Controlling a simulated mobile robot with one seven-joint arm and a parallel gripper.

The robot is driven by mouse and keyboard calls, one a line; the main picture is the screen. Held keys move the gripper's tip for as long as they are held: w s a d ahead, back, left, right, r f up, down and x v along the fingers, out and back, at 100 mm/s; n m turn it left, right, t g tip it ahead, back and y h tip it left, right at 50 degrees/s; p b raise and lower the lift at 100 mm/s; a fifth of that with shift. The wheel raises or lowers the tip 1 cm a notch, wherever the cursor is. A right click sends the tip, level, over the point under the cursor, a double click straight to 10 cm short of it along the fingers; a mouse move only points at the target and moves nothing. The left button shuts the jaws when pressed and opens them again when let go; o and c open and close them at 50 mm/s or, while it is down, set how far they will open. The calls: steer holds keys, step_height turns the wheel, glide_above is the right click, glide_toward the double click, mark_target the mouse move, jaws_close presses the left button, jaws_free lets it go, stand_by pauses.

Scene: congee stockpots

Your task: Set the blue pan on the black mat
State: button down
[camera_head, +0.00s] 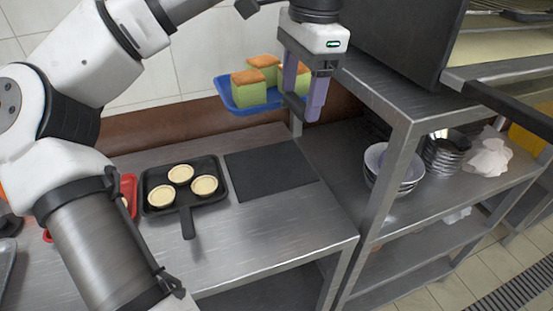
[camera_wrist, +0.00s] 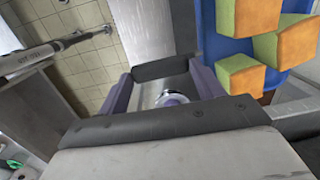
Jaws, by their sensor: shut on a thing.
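The blue pan (camera_head: 252,110) carries green cakes with orange-brown tops (camera_head: 249,86). It hangs in the air, roughly level, above and behind the black mat (camera_head: 268,168). My gripper (camera_head: 300,104), with purple fingers, is at the pan's right side and shut on it; the exact grip spot is partly hidden by the fingers. The black mat lies flat and bare on the steel counter. In the wrist view, the pan (camera_wrist: 208,42) and cakes show at the right, beside my gripper (camera_wrist: 162,92).
A black pan (camera_head: 158,205) with three pale tarts sits left of the mat, its handle toward the front. A red tray (camera_head: 130,188) is farther left. A steel shelf (camera_head: 400,150) with bowls (camera_head: 389,165) stands at the right. The counter in front of the mat is clear.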

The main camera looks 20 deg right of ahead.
steer(key=shift+w+a+f, duration=0.1)
steer(key=shift+a+f, duration=0.05)
steer(key=shift+f, duration=0.05)
step_height(320, 180, down, 20)
steer(key=shift+r+b, duration=0.1)
steer(key=shift+b, duration=0.35)
steer(key=shift+c, duration=1.3)
jaws_free()
step_height(320, 180, up, 12)
steer(key=shift+s+d, duration=0.35)
steer(key=shift+d, duration=0.1)
